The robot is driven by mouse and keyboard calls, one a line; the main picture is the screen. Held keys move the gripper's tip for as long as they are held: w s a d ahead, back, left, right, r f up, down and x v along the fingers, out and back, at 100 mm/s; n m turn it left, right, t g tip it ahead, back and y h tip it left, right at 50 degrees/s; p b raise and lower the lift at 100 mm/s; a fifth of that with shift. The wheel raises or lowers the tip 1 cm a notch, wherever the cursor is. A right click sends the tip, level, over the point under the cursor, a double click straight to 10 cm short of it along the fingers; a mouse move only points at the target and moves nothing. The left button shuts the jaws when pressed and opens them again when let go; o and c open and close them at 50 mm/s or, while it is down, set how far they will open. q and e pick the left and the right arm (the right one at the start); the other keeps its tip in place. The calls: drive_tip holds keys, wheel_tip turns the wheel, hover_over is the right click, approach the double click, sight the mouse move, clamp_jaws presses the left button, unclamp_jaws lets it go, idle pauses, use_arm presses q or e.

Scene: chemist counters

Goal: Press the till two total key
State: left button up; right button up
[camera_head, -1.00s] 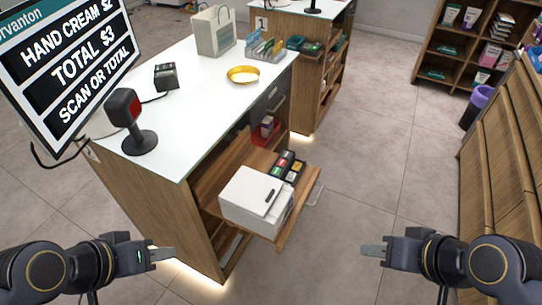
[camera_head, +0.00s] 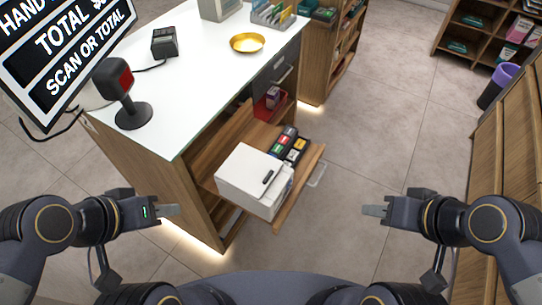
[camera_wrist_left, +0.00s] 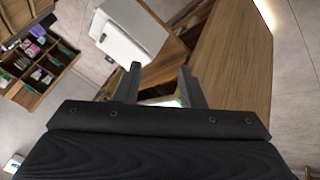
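A block of dark keys with red, green, white and yellow faces (camera_head: 288,143) sits on a pulled-out wooden shelf (camera_head: 301,186) of the near counter. Key labels are too small to read. A white printer-like box (camera_head: 253,180) stands in front of the keys on the same shelf; it also shows in the left wrist view (camera_wrist_left: 130,32). My left gripper (camera_head: 168,211) is left of the shelf, beside the counter's end, touching nothing. The left wrist view shows its two fingers (camera_wrist_left: 162,88) apart and empty. My right gripper (camera_head: 376,211) hangs over open floor right of the shelf; its finger gap is hidden.
The white counter top (camera_head: 200,75) holds a scanner on a stand (camera_head: 122,90), a card terminal (camera_head: 164,42) and a gold dish (camera_head: 247,43). A screen (camera_head: 60,50) reads "SCAN OR TOTAL". Wooden drawers (camera_head: 505,150) stand at right. The floor between is clear.

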use_arm(q)
clamp_jaws()
idle(1.5)
